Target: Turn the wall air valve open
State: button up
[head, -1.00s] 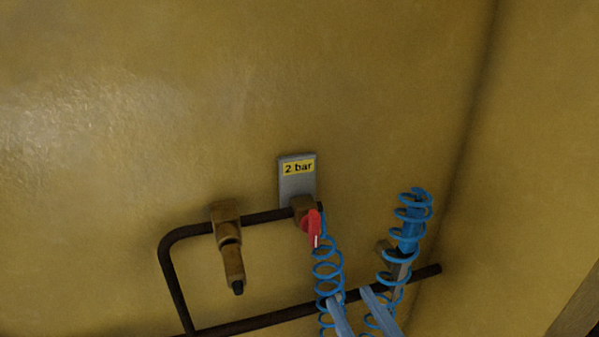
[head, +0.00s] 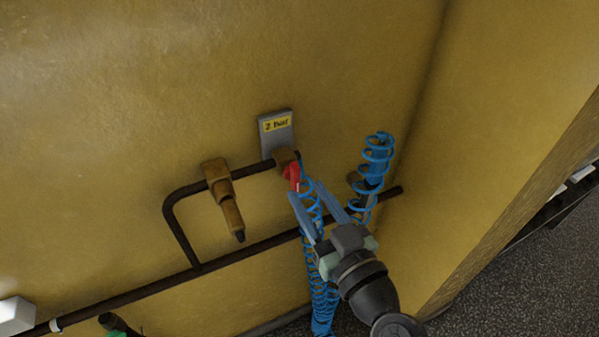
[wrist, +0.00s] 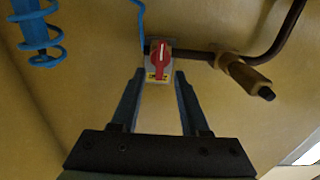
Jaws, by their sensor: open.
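The wall air valve has a red handle (head: 292,175) on a brass body (head: 286,157), set on a dark pipe below a grey plate with a yellow "2 bar" label (head: 277,123). My gripper (head: 313,190) is open and empty. In the head view its blue fingers reach up toward the valve from the lower right. In the wrist view my gripper (wrist: 160,75) points at the wall. I see no clear contact with the handle.
A brass fitting (head: 223,198) hangs from the dark pipe (head: 172,222) left of the valve. A blue coiled hose (head: 321,285) hangs beside and behind my fingers. Another blue coil (head: 377,160) is to the right, near the wall corner. The wall above is bare.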

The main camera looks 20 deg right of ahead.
aim_at(297, 179)
jog(key=shift+w+a+p, duration=0.1)
jog(key=shift+w+p, duration=0.3)
jog(key=shift+w, duration=1.75)
jog(key=shift+c, duration=0.3)
grip_shut()
